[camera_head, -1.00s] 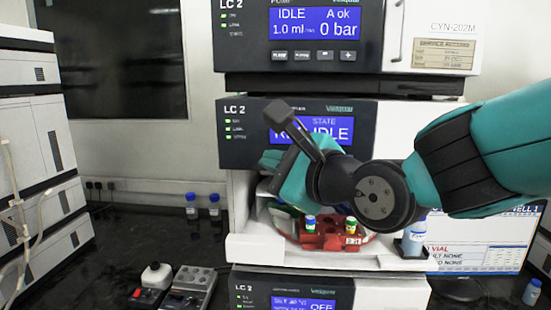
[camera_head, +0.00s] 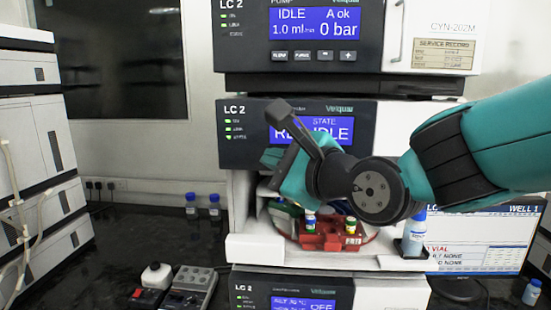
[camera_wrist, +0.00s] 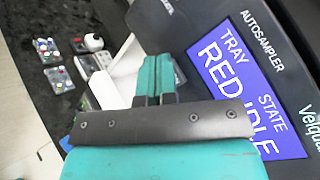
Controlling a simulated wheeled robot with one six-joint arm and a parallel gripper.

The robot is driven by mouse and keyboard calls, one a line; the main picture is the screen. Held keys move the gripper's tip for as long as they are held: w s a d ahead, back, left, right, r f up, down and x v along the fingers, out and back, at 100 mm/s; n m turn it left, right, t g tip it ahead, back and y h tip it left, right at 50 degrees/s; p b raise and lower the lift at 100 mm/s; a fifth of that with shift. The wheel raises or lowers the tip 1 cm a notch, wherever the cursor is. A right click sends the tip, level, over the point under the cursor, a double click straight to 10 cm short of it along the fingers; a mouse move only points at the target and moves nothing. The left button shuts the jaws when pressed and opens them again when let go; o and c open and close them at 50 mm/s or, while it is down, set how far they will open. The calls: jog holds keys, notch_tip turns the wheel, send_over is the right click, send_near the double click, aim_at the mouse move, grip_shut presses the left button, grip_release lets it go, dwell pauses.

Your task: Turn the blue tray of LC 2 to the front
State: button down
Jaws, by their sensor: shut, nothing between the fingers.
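The LC 2 autosampler (camera_head: 241,150) stands mid-stack, its open bay below the display. In the wrist view the display (camera_wrist: 240,85) reads tray red, state idle. A red tray (camera_head: 322,238) faces the front of the bay, with vials in it. A small blue part (camera_head: 284,207) shows at the left of the carousel, next to green; I cannot tell how much is the blue tray. My gripper (camera_wrist: 153,62) is shut and empty. In the head view it is at the bay's upper left, below the display. My wrist hides much of the bay.
A blue-capped bottle (camera_head: 415,232) stands at the bay's right. The pump (camera_head: 400,88) is above, another LC 2 module (camera_head: 385,292) below. A monitor (camera_head: 480,245) is at right. A small control box (camera_head: 190,290) is on the dark bench, front left. Another instrument stack (camera_head: 30,130) is far left.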

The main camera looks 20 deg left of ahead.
jog(key=shift+w, duration=0.3)
jog(key=shift+s, duration=0.1)
dwell(0.4)
jog(key=shift+s+d, duration=0.1)
jog(key=shift+s, duration=0.6)
jog(key=shift+s, duration=0.15)
jog(key=shift+s+d+b, duration=0.15)
jog(key=shift+s+d, duration=0.05)
jog(key=shift+s, duration=0.6)
jog(key=shift+s+d+b, duration=0.2)
jog(key=shift+s, duration=0.55)
jog(key=shift+s+d+b, duration=0.15)
jog(key=shift+s+d, duration=0.05)
jog(key=shift+s, duration=0.6)
dwell(3.2)
